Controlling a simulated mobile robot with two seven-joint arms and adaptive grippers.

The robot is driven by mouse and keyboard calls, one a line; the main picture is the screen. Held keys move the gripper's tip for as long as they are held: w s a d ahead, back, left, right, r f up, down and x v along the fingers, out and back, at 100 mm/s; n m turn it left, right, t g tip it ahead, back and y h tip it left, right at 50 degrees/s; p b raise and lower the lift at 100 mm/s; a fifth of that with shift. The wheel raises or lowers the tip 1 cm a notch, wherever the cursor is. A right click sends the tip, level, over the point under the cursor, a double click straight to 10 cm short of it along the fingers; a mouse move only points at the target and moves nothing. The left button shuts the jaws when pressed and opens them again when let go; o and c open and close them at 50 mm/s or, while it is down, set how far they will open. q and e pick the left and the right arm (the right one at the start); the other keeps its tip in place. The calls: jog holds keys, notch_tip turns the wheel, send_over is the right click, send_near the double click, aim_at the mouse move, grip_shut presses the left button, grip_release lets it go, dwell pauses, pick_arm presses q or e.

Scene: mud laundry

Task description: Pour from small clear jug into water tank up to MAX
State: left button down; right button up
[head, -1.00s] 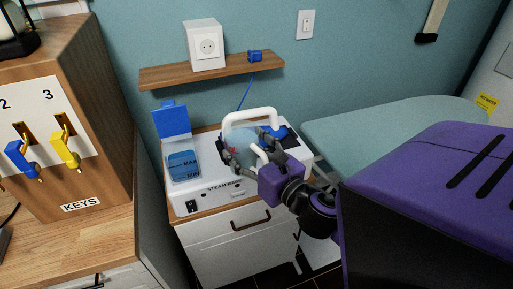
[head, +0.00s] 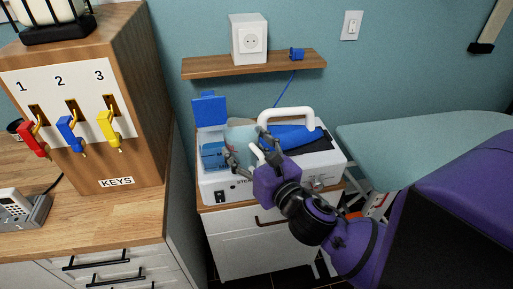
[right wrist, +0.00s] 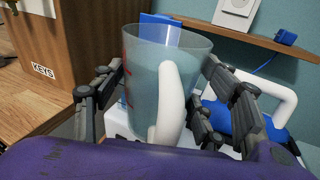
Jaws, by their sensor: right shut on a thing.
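The small clear jug (head: 240,134) has a white handle and red marks on its side. My right gripper (head: 250,151) is shut on it, one finger on each side, as the right wrist view shows the jug (right wrist: 145,75) between the fingers (right wrist: 165,90). The jug looks roughly upright; its water level is unclear. The blue water tank (head: 213,157) sits at the left end of the white steam base (head: 237,189), with its blue lid (head: 210,110) raised. The jug is close beside the tank's right edge in the head view. The MAX mark is not readable now. My left gripper is out of view.
A blue iron with a white handle (head: 287,113) rests on the steam base, right of the jug. A wooden shelf (head: 200,68) with a socket box (head: 249,40) is above. The key cabinet (head: 140,75) stands left, the ironing board (head: 420,145) right.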

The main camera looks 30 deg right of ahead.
jog(key=shift+w+a+r, duration=0.1)
jog(key=shift+w+a, duration=0.15)
jog(key=shift+a, duration=0.25)
jog(key=shift+w+a, duration=0.2)
jog(key=shift+a, duration=0.25)
jog(key=shift+o, duration=0.2)
jog(key=shift+g, duration=0.5)
jog(key=shift+w+a+f, duration=0.1)
jog(key=shift+w+f, duration=0.25)
jog(key=shift+w, duration=0.3)
jog(key=shift+w+f, duration=0.3)
jog(key=shift+w, duration=0.3)
jog(key=shift+w+a+f, duration=0.1)
jog(key=shift+w+f, duration=0.25)
jog(key=shift+w, duration=0.3)
jog(key=shift+w+a+f, duration=0.1)
jog(key=shift+w+f, duration=0.25)
jog(key=shift+w, duration=0.3)
jog(key=shift+c, duration=1.1)
jog(key=shift+w+f+g, duration=0.1)
jog(key=shift+f+g, duration=0.2)
jog(key=shift+w+n, duration=0.1)
jog(key=shift+n, duration=0.2)
